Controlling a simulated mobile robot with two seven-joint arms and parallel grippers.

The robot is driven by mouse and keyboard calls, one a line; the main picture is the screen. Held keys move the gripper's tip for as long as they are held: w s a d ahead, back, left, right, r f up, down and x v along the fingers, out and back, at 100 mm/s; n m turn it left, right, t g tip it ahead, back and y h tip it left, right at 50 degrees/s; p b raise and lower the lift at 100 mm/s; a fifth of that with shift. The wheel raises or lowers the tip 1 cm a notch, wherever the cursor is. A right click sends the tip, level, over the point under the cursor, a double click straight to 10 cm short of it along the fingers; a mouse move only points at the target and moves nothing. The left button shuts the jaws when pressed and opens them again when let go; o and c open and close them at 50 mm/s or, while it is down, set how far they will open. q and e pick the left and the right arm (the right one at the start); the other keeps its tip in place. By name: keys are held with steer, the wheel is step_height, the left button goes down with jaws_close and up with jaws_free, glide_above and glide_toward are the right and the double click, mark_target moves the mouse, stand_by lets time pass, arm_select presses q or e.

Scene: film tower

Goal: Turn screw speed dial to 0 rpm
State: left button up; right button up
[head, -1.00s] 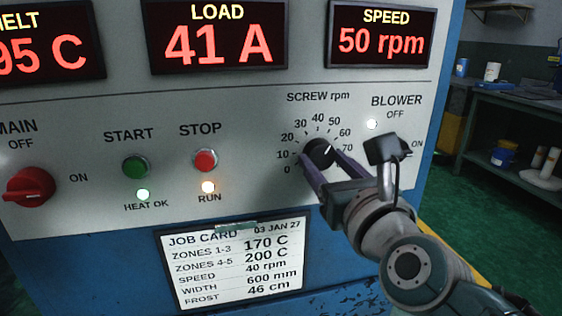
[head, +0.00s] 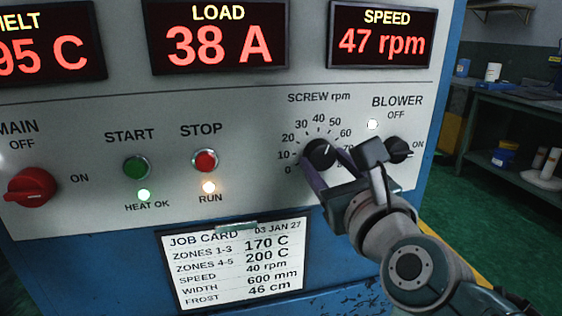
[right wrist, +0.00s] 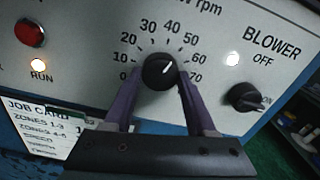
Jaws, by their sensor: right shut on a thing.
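The black screw speed dial (head: 318,151) sits on the grey panel under the label SCREW rpm, inside a printed scale from 0 to 70. In the right wrist view the dial (right wrist: 159,71) has a white mark pointing to the upper right, roughly toward 50. My right gripper (head: 325,160) has its two purple fingers on either side of the dial and is shut on it; the fingers also show in the right wrist view (right wrist: 158,85). The speed display (head: 381,42) reads 47 rpm. My left gripper is not in view.
The black blower knob (head: 399,149) is close to the right of my gripper. The red stop button (head: 205,160), green start button (head: 137,167) and red main switch (head: 31,187) are to the left. A job card (head: 236,264) hangs below.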

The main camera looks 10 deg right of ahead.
steer(key=n, duration=0.3)
steer(key=shift+n, duration=0.3)
steer(key=n, duration=0.3)
steer(key=shift+r+n+p, duration=0.1)
steer(key=shift+n+p, duration=0.2)
steer(key=n+p, duration=0.1)
steer(key=n, duration=0.5)
steer(key=shift+r, duration=0.1)
steer(key=n, duration=0.4)
steer(key=shift+p, duration=0.35)
steer(key=n, duration=0.3)
steer(key=shift+n+p, duration=0.3)
steer(key=shift+p, duration=0.05)
steer(key=n, duration=0.4)
steer(key=shift+r+p, duration=0.1)
steer(key=shift+p, duration=0.25)
steer(key=shift+n, duration=1.4)
